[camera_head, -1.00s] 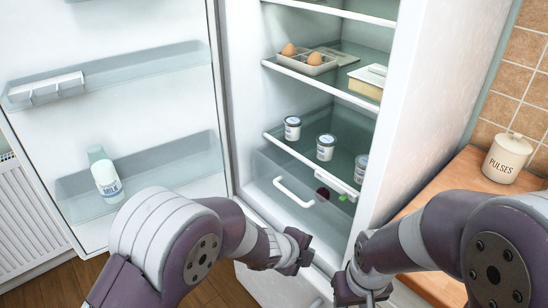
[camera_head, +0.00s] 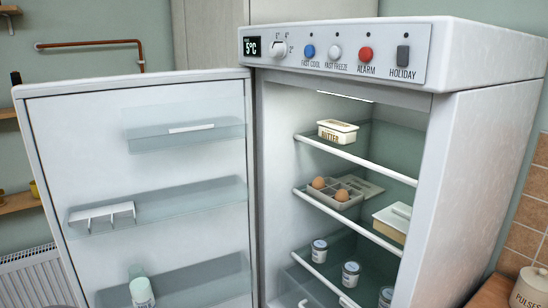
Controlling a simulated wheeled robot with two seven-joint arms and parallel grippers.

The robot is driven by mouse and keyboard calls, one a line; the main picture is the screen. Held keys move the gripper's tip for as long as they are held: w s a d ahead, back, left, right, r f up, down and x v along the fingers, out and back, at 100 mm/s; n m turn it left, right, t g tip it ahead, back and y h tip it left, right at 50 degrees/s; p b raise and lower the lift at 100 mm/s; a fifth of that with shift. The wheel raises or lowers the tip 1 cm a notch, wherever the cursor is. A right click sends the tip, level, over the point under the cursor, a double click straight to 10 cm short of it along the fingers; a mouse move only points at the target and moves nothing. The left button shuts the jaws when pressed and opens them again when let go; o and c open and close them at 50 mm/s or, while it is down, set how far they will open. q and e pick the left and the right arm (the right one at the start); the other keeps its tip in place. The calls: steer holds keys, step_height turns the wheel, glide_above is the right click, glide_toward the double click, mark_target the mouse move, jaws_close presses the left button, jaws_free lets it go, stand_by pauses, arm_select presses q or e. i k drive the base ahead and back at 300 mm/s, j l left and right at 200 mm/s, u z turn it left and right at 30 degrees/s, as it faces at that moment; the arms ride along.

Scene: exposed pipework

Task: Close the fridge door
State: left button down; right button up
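The fridge (camera_head: 485,150) stands in the middle and right of the head view. Its door (camera_head: 95,130) is wide open, swung out to the left, with its inner side and clear shelves facing me. A milk bottle (camera_head: 142,290) stands in the door's lowest visible shelf. Inside the fridge are a butter dish (camera_head: 338,131), an egg tray (camera_head: 335,192) with two eggs, and white pots (camera_head: 351,273). The door's lower edge is out of the picture. Neither gripper is in view.
A radiator (camera_head: 35,278) is at the lower left behind the door, with wall shelves (camera_head: 18,203) and a copper pipe (camera_head: 90,44) above. A worktop (camera_head: 490,292) with a pulses jar (camera_head: 530,290) adjoins the fridge at the right.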

mark_target(180, 207)
steer(key=j+z, duration=0.25)
steer(key=j, duration=0.35)
steer(key=j+z, duration=0.25)
steer(key=j, duration=0.4)
steer(key=j+z, duration=0.25)
steer(key=j, duration=0.35)
steer(key=k+j+z, duration=0.25)
steer(key=j, duration=0.35)
steer(key=i, duration=0.05)
